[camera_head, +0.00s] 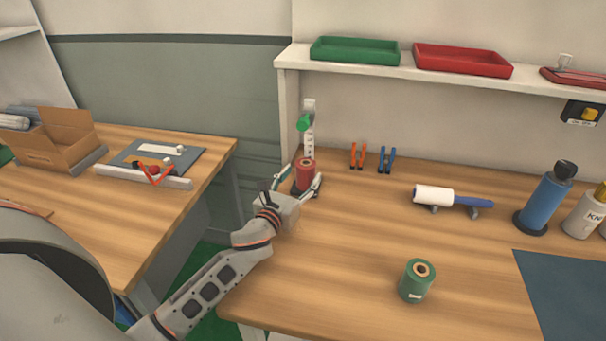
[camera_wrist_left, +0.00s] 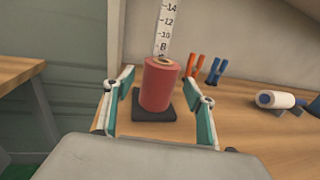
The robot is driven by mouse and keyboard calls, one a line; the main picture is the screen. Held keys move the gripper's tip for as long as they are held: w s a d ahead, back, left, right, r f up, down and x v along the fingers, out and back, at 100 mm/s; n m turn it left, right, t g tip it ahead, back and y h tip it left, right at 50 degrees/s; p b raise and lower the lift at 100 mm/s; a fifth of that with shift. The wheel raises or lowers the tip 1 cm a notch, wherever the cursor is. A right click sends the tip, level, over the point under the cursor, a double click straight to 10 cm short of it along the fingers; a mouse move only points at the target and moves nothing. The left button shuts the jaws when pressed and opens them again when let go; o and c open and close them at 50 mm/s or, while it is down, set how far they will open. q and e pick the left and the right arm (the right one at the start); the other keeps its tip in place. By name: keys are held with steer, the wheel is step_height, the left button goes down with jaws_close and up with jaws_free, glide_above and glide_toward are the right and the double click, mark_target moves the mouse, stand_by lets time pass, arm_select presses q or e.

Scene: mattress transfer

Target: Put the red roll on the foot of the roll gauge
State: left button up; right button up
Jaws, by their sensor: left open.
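The red roll (camera_head: 306,173) stands upright on the dark square foot of the roll gauge, at the back left of the right-hand table; it also shows in the left wrist view (camera_wrist_left: 159,85). The foot (camera_wrist_left: 153,112) shows around the roll's base. The gauge's white scale (camera_wrist_left: 165,32) rises behind the roll, and its green slider (camera_head: 304,122) shows in the head view. My left gripper (camera_head: 303,184) is open around the roll, one finger on each side. In the wrist view a gap shows between each finger and the roll. My right gripper is out of view.
A green roll (camera_head: 417,281) stands near the table's front. Orange clamps (camera_head: 358,155) and blue clamps (camera_head: 386,159) stand right of the gauge. A shelf (camera_head: 400,71) overhangs the back.

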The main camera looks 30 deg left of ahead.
arm_select(q)
steer(key=s, duration=0.9)
steer(key=shift+s+d, duration=0.15)
steer(key=shift+d, duration=0.1)
steer(key=shift+s+r, duration=0.1)
steer(key=shift+s, duration=0.35)
steer(key=shift+s, duration=0.1)
